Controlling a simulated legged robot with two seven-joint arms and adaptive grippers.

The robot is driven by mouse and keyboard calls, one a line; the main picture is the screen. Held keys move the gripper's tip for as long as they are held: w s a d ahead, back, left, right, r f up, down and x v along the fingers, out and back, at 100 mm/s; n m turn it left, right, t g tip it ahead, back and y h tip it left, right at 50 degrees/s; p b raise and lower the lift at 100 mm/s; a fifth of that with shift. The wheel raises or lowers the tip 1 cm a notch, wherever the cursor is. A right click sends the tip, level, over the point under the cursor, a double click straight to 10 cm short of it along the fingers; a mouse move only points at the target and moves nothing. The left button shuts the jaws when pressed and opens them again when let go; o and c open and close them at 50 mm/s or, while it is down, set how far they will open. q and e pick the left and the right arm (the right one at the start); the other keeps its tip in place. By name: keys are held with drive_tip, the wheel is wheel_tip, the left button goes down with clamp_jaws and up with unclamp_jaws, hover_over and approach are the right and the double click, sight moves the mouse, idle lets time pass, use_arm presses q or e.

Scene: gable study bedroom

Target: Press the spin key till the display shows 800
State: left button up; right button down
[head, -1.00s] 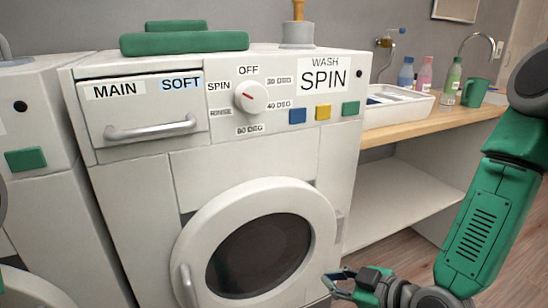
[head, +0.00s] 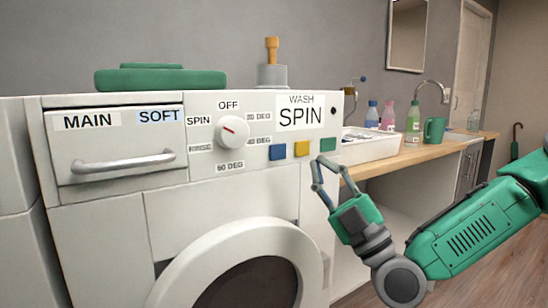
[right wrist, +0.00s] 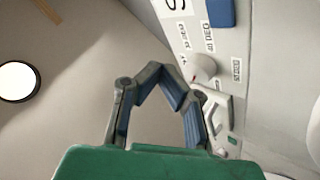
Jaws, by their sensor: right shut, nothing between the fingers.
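The washing machine's display panel (head: 302,115) reads WASH above SPIN; no number shows. Under it are a blue key (head: 277,152), a yellow key (head: 301,148) and a green key (head: 328,144); none has a readable label. A white dial (head: 233,130) with a red mark is to their left. My right gripper (head: 321,163) is shut and empty, just below the green key in the picture; whether it touches the panel I cannot tell. In the right wrist view its fingers (right wrist: 170,88) are folded together, with the blue key (right wrist: 221,12) beyond. My left gripper is not in view.
The drawer handle (head: 124,161) and round door (head: 245,275) protrude from the machine's front. A green case (head: 160,80) lies on top. To the right, a wooden counter (head: 420,155) holds a white tray (head: 368,147), bottles and a green mug (head: 434,130).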

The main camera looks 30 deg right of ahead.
sight(278, 152)
drive_tip(key=w+a+b, duration=0.1)
drive_tip(key=w+b, duration=0.1)
drive_tip(key=w, duration=0.6)
drive_tip(key=shift+w, duration=0.4)
drive_tip(key=shift+w, duration=0.1)
idle(1.3)
drive_tip(key=shift+w+a, duration=0.1)
drive_tip(key=shift+w, duration=0.15)
drive_tip(key=shift+w+b, duration=0.35)
idle(0.5)
drive_tip(key=shift+r, duration=0.1)
drive_tip(key=shift+s, duration=0.75)
drive_tip(key=shift+s, duration=0.1)
